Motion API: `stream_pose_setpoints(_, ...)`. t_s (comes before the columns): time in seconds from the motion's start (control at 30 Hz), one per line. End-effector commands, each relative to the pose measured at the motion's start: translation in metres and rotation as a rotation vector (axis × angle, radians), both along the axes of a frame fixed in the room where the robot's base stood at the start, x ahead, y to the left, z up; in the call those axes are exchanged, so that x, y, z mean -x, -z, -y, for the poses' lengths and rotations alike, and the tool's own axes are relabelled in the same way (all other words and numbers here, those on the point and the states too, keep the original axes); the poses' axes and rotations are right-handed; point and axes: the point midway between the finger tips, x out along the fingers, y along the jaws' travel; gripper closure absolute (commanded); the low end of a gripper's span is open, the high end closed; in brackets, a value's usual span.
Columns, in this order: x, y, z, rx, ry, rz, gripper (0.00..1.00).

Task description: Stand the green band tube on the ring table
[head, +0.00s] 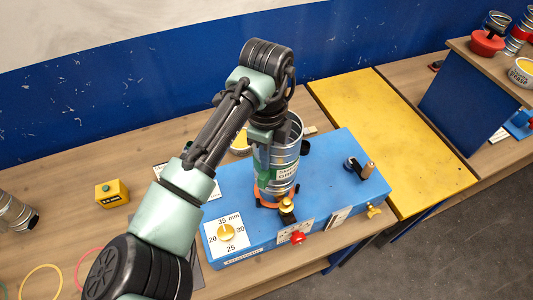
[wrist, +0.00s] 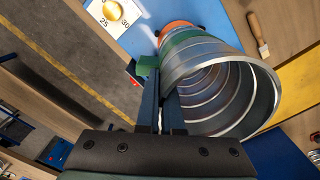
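The green band tube (head: 277,155) is a ribbed metal cylinder with a white label and a green band, which also shows in the wrist view (wrist: 185,38). It stands about upright over the orange ring (head: 273,197) on the blue ring table (head: 328,166). Its open end faces my wrist camera. My gripper (head: 262,150) is at the tube's left side, pointing down. The exact contact is partly hidden.
A yellow box (head: 112,193) and loose rings (head: 40,281) lie left. A yellow panel (head: 400,140) at right is clear.

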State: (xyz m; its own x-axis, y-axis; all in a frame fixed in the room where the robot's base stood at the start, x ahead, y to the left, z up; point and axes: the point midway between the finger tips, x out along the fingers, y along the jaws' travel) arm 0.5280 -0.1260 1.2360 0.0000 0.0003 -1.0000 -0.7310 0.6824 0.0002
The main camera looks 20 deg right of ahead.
Motion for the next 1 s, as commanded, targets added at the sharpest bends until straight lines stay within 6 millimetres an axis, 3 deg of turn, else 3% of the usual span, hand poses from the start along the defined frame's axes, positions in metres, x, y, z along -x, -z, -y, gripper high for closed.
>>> stream_pose_setpoints(1.0,0.000,0.026,0.000,0.001,0.000,0.001,1.00)
